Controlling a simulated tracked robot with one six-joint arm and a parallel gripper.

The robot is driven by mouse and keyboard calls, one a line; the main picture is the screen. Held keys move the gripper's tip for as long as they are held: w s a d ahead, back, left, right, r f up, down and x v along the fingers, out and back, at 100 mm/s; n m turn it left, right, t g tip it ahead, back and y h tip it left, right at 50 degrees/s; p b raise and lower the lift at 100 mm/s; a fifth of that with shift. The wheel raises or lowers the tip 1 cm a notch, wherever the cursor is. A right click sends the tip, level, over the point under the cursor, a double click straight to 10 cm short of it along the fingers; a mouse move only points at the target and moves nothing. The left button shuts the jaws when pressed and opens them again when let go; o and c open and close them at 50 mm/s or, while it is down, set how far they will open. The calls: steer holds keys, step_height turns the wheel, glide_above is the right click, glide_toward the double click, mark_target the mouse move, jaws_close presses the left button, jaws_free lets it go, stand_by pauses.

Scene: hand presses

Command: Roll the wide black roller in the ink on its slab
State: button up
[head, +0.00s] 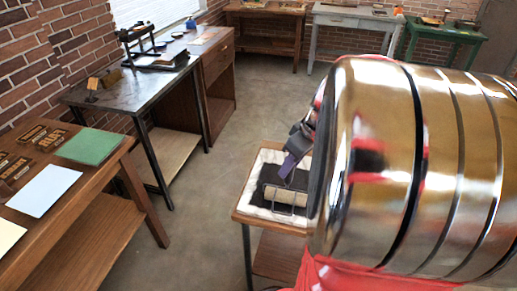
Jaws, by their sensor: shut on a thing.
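A white slab (254,197) with a black patch of ink (269,178) lies on a small wooden stand. A roller with a pale tan cylinder (286,196) in a thin wire frame rests on or just over the dark patch; contact is not clear. The cylinder looks tan rather than black here. My gripper (295,149) is above the slab, shut on the roller's dark purple handle (288,166), which slopes down toward the frame. My arm hides the right side of the slab and part of the gripper.
The small stand (240,217) has open floor (203,215) to its left. Benches line the left wall; the nearest bench (122,160) holds green, pale blue and cream sheets. A press (150,48) stands on a farther bench. More tables stand at the back.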

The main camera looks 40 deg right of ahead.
steer(key=shift+w+d+f, duration=0.1)
steer(key=shift+w+d, duration=0.3)
steer(key=shift+d, duration=0.1)
steer(key=shift+w+d, duration=0.6)
steer(key=shift+d, duration=0.15)
steer(key=shift+w+d, duration=0.55)
steer(key=shift+d, duration=0.2)
steer(key=shift+w+d, duration=0.6)
steer(key=shift+d, duration=0.15)
steer(key=shift+w+d, duration=0.55)
steer(key=shift+d, duration=0.2)
steer(key=shift+w+d, duration=0.6)
steer(key=shift+d, duration=0.15)
steer(key=shift+w+d, duration=0.55)
steer(key=shift+d, duration=0.2)
